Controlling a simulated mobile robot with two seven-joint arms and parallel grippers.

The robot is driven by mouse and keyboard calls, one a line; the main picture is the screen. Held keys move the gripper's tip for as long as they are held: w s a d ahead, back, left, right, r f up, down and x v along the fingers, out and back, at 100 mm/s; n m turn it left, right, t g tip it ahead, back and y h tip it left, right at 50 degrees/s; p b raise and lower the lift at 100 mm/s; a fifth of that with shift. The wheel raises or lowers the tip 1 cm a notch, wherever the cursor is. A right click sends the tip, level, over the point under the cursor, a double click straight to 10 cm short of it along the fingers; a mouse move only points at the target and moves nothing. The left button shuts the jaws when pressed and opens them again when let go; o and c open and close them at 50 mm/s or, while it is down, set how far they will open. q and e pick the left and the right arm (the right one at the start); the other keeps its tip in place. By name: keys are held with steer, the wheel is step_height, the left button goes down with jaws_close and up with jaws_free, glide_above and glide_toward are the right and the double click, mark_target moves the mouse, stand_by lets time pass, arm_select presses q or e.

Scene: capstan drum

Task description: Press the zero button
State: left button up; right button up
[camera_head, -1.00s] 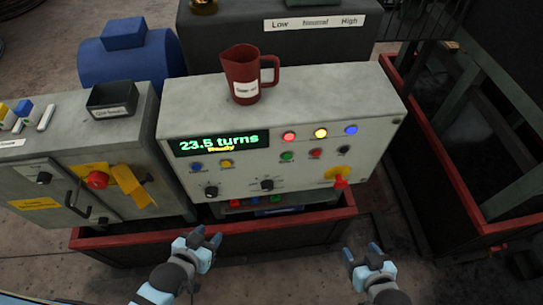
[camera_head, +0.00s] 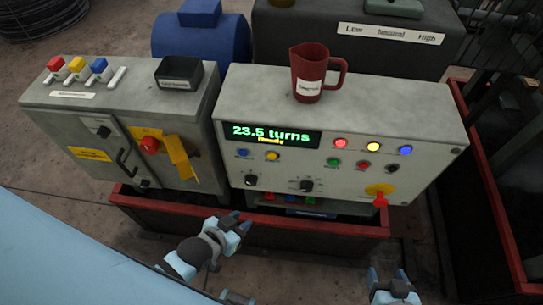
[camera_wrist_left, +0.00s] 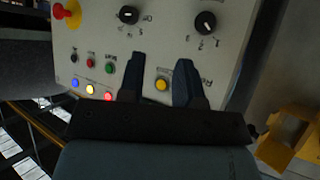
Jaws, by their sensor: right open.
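The grey control console (camera_head: 400,120) has a green display (camera_head: 270,136) reading "23.5 turns" with smaller yellow text beneath. Below it are a blue button (camera_head: 243,153) and a yellow button (camera_head: 272,156); to the right are green (camera_head: 333,162), red (camera_head: 362,165) and black (camera_head: 391,168) buttons. I cannot read which is zero. My left gripper (camera_head: 236,222) is open and empty in front of the console's lower left. In the left wrist view, the yellow button (camera_wrist_left: 162,85) shows between its fingertips (camera_wrist_left: 160,75); contact is not evident. My right gripper (camera_head: 390,278) is open at the lower right.
A dark red mug (camera_head: 308,80) stands on the console. Two knobs (camera_head: 306,185) and a red switch on a yellow plate (camera_head: 380,194) sit low on the panel. A grey cabinet (camera_head: 70,120) stands left. A red-rimmed tray (camera_head: 300,227) lies below.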

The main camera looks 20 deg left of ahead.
arm_select(q)
jaws_close()
stand_by(1.5)
